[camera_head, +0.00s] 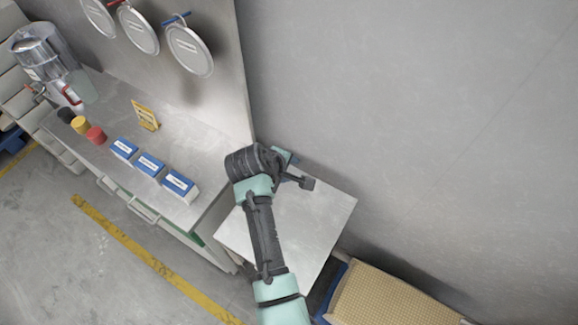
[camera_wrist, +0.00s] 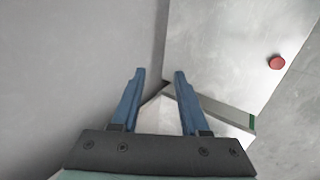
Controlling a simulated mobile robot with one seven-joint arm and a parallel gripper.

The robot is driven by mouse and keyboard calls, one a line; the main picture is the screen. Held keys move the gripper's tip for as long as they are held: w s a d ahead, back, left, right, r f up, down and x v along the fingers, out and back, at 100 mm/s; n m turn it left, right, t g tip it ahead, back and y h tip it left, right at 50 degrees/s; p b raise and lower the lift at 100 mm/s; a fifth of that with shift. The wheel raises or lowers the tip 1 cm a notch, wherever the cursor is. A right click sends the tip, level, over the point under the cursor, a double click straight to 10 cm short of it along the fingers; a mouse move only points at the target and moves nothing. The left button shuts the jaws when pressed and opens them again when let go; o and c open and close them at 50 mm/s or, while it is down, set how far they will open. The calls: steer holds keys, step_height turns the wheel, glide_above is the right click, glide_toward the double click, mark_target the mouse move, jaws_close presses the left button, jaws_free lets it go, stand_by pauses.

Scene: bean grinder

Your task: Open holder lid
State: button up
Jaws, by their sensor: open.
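A machine with a clear upper container (camera_head: 38,48), which looks like the bean grinder, stands at the far left end of the counter. I cannot make out a separate holder lid on it. My gripper shows in the wrist view (camera_wrist: 159,73), its two blue fingers apart with nothing between them. In the head view my gripper is mostly hidden behind my wrist, above the small side table and near the wall, far right of the machine. Three round metal discs (camera_head: 190,50) hang on the back panel.
The steel counter (camera_head: 185,125) bears a yellow sign (camera_head: 145,116), blue-and-white boxes (camera_head: 150,164) and small black, yellow and red (camera_head: 95,135) items. The side table (camera_head: 310,225) looks clear. A tan-topped box (camera_head: 385,298) stands at lower right. A red round thing (camera_wrist: 277,62) shows in the wrist view.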

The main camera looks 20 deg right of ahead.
jaws_close()
stand_by(1.0)
steer(key=o, duration=0.5)
jaws_free()
steer(key=b+v, duration=0.3)
steer(key=v, duration=1)
